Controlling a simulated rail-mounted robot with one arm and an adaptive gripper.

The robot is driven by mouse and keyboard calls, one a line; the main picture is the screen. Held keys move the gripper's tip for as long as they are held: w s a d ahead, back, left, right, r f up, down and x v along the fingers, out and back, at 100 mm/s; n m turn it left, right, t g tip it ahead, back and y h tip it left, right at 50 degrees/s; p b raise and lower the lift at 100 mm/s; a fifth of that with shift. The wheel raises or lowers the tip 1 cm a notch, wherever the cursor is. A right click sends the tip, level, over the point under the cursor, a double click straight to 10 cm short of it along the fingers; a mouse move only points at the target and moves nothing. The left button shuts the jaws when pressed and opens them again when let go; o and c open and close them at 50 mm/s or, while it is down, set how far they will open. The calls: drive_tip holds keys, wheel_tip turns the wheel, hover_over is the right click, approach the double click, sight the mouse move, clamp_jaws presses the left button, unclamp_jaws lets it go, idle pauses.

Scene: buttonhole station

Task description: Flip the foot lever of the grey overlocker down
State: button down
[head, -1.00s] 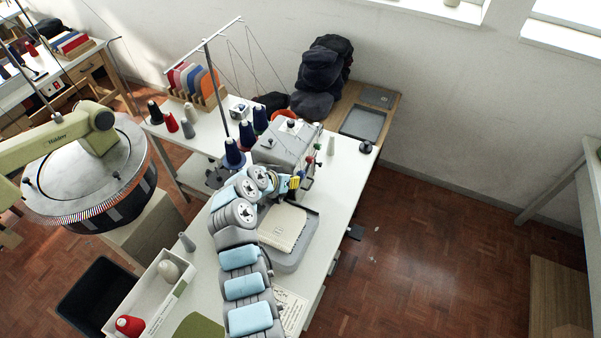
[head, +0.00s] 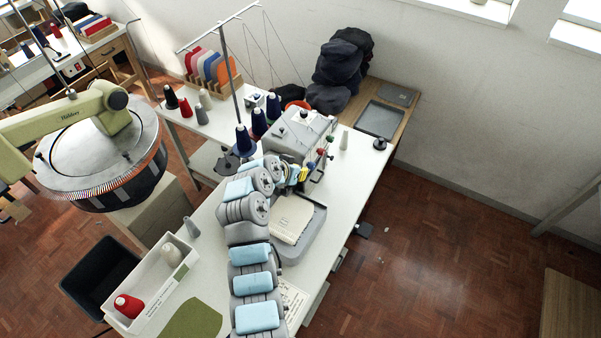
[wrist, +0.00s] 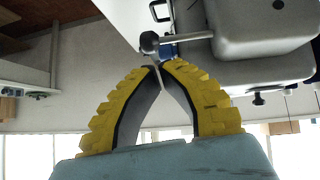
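The grey overlocker (head: 303,129) stands on the white table, with coloured knobs on its right side. In the wrist view its grey body (wrist: 262,35) fills the upper right. A grey bar with a rounded end (wrist: 187,39), which looks like the foot lever, sticks out leftward from it. My gripper (wrist: 160,66) has its yellow fingers curved together, tips nearly meeting just below the bar's rounded end. I cannot tell whether they touch it. A thin pale strip shows between the tips. In the head view my gripper (head: 299,176) is at the machine's front, partly hidden by my arm.
A grey tray with a pale folded cloth (head: 291,219) lies in front of the machine. Navy thread cones (head: 259,123) stand to its left. A white bin (head: 155,284) with cones is at the lower left. The table right of the machine is mostly clear.

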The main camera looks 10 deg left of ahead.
drive_tip(key=shift+a, duration=0.15)
drive_tip(key=s+d+v, duration=0.1)
drive_tip(key=d+v, duration=0.1)
drive_tip(key=v, duration=1.1)
drive_tip(key=shift+s+r, duration=0.25)
drive_tip(key=shift+r, duration=0.1)
idle(0.6)
